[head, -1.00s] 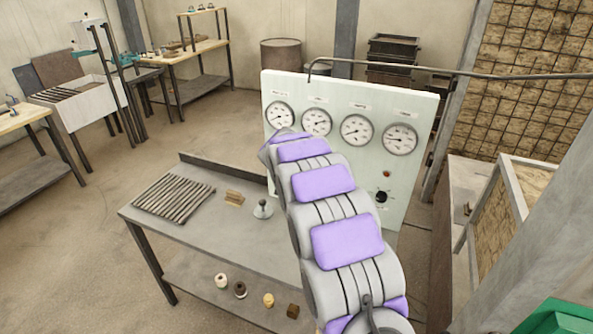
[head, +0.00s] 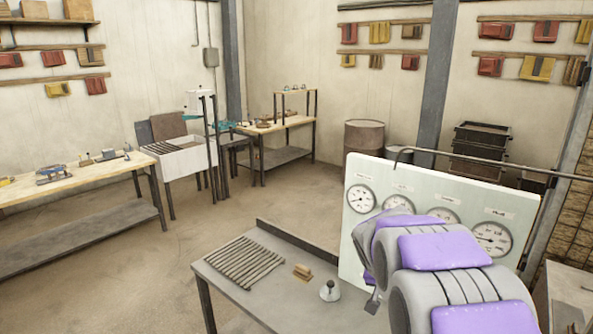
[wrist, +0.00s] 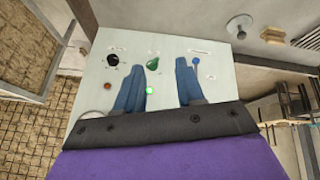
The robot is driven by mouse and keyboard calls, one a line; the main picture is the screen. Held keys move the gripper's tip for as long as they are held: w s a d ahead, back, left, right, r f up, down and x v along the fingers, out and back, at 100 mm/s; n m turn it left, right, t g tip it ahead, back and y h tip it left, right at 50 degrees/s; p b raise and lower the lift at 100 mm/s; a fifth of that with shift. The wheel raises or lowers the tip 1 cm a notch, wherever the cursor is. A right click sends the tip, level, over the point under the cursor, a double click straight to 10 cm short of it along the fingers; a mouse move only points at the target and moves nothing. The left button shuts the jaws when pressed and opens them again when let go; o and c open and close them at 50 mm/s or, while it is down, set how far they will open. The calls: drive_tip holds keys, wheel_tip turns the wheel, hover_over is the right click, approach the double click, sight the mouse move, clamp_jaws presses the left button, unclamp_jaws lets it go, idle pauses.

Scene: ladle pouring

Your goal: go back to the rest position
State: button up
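My gripper (wrist: 167,66) shows in the wrist view with its two blue fingers apart and nothing held between them. Behind the fingers is the pale gauge panel (wrist: 88,120), with a black knob (wrist: 112,60), a green handle (wrist: 153,65) and a blue knob (wrist: 196,61). I cannot tell how far the fingers are from the panel. In the head view my grey and purple arm rises from the lower right and covers part of the panel (head: 354,232) and its gauges.
A grey metal table (head: 235,308) stands in front of the panel. It bears a row of dark rods (head: 238,262), a small wooden block (head: 302,272) and a grey conical piece (head: 330,291). A barrel (head: 364,140) stands behind. The floor (head: 150,270) to the left is open.

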drive_tip(key=s+a+n+g+y, duration=0.1)
drive_tip(key=s+a+g, duration=0.1)
drive_tip(key=s, duration=1.1)
drive_tip(key=s+a+f+n+g+y, duration=0.1)
drive_tip(key=s+a, duration=0.3)
drive_tip(key=s, duration=1)
drive_tip(key=s+a+n+g+y, duration=0.2)
drive_tip(key=s+a+g, duration=0.1)
drive_tip(key=s, duration=1.1)
drive_tip(key=shift+a+f+n, duration=0.2)
drive_tip(key=shift+a+n, duration=0.1)
drive_tip(key=shift+a, duration=0.05)
